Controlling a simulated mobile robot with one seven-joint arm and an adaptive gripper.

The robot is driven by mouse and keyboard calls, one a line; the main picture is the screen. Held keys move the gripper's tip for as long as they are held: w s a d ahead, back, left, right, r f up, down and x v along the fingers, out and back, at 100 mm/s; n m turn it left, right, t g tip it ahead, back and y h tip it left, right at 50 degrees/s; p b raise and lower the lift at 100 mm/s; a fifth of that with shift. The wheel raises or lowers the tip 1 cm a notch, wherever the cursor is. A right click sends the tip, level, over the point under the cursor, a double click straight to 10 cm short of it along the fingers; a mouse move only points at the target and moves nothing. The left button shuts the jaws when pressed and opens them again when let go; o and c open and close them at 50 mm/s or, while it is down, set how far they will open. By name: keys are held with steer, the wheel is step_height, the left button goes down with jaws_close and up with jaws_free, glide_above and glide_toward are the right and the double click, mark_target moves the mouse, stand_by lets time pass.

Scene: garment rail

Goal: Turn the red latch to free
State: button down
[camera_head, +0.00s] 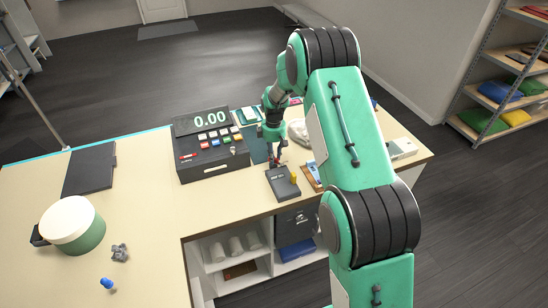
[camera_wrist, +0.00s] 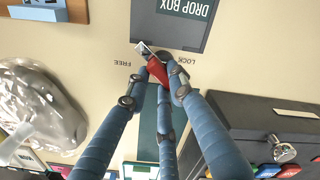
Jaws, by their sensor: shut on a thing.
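The red latch (camera_wrist: 156,72) shows in the wrist view at the edge of the dark drop box (camera_wrist: 187,22), with a metal piece at its upper end. The upside-down word FREE (camera_wrist: 130,63) is printed to its left and LOCK (camera_wrist: 180,76) to its right. The red part lies between the two words; its exact angle is partly hidden by the fingers. My gripper (camera_wrist: 160,77) has its blue fingers closed around the latch. In the head view my gripper (camera_head: 274,160) is low over the counter behind the drop box (camera_head: 283,182); the latch is hard to make out there.
The cash register (camera_head: 210,150) stands left of my gripper, and its dark side shows at right in the wrist view. A crumpled clear bag (camera_wrist: 38,110) lies on the other side. The counter (camera_head: 145,200) is mostly clear farther left, with a white-topped round container (camera_head: 70,222).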

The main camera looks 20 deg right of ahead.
steer(key=n, duration=0.6)
steer(key=shift+a+n, duration=0.1)
steer(key=shift+n, duration=0.3)
steer(key=c, duration=1.5)
jaws_free()
steer(key=shift+r, duration=0.2)
step_height(320, 180, up, 12)
steer(key=shift+f, duration=0.15)
